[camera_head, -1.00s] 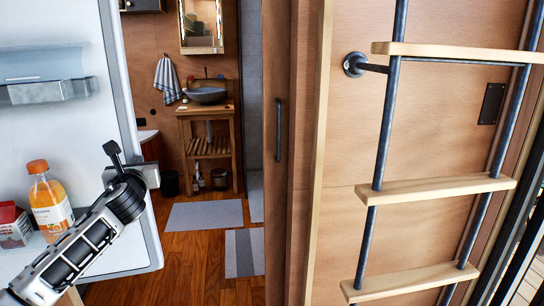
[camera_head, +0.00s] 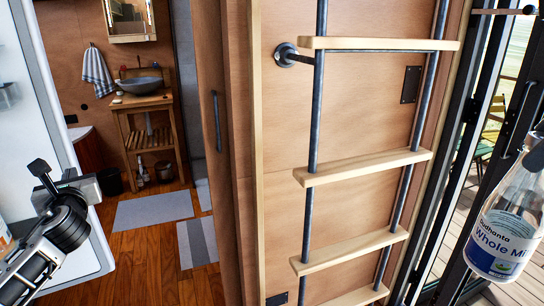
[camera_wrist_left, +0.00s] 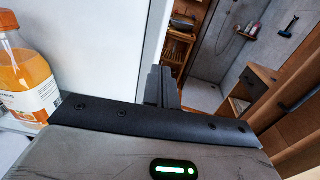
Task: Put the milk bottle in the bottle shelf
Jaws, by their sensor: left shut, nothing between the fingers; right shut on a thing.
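The milk bottle (camera_head: 503,232), clear with a white and blue "Whole Milk" label, is at the right edge of the head view, tilted, its right side cut off. My right gripper (camera_head: 537,150) shows only as a dark piece at the bottle's neck and is shut on it. My left gripper (camera_head: 42,172) is shut and empty in front of the white fridge door (camera_head: 30,120); its fingers also show in the left wrist view (camera_wrist_left: 159,86). A sliver of a clear door shelf (camera_head: 8,96) shows at the left edge; most of it is out of view.
An orange juice bottle (camera_wrist_left: 25,75) stands at the left in the left wrist view, on the fridge door side. A ladder (camera_head: 365,165) stands against the wooden wall in the middle. A glass door (camera_head: 460,150) is at the right. Open floor (camera_head: 150,255) leads to the washstand (camera_head: 148,130).

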